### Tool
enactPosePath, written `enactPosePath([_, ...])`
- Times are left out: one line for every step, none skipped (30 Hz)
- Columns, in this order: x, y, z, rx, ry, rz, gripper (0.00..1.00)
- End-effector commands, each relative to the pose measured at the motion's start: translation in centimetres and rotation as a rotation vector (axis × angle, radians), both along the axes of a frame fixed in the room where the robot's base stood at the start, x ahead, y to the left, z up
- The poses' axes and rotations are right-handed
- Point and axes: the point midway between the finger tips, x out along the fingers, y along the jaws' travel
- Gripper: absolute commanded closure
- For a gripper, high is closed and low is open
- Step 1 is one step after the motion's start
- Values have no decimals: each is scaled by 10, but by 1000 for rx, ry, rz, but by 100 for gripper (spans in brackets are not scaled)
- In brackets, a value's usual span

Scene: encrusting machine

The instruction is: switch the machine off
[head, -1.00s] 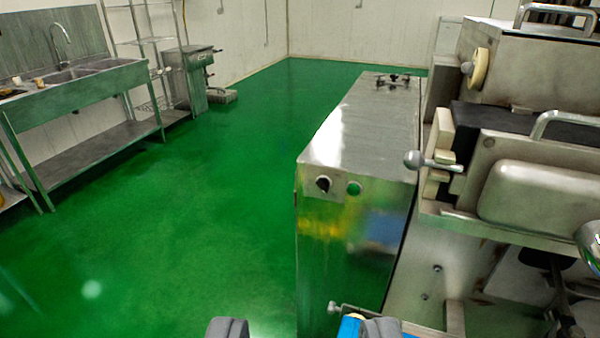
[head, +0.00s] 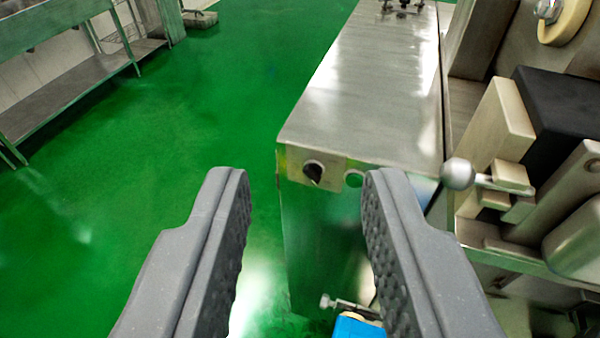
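The machine's steel cabinet (head: 365,85) stands ahead of me, right of the picture's middle. On the upper part of its near face is a black rotary switch (head: 313,172) on a light plate. A round green button (head: 354,179) sits just right of it, partly covered by my right fingertip in the picture. My gripper (head: 305,185) is open and empty, its two grey fingers wide apart. In the picture the switch appears between the fingertips. I cannot tell how far the tips are from the panel; no contact shows.
A ball-ended lever (head: 458,174) and beige blocks stick out from the machine at right. A blue object (head: 358,327) and a metal rod (head: 345,305) are low in front of the cabinet. Green floor (head: 130,150) is clear at left, up to a steel table (head: 75,75).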

Motion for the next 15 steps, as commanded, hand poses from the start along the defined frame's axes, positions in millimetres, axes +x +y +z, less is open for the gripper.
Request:
enactPosePath([0,0,0,2,0,1,69])
enactPosePath([1,1,1,7,-2,4,69])
enactPosePath([3,3,2,22,-8,9,69])
enactPosePath([5,6,4,40,-15,17,69])
enactPosePath([9,10,7,66,-26,29,69])
enactPosePath([14,16,11,115,-43,45,69])
enactPosePath([20,20,14,162,-57,63,69])
enactPosePath([26,26,19,221,-76,80,69])
enactPosePath([35,35,26,310,-99,106,69])
enactPosePath([42,42,32,387,-121,125,69])
enactPosePath([49,49,38,470,-139,142,69])
enactPosePath([59,57,46,589,-165,162,69])
enactPosePath([66,62,53,683,-185,173,69])
enactPosePath([73,66,57,776,-200,181,69])
enactPosePath([83,70,61,900,-215,186,69])
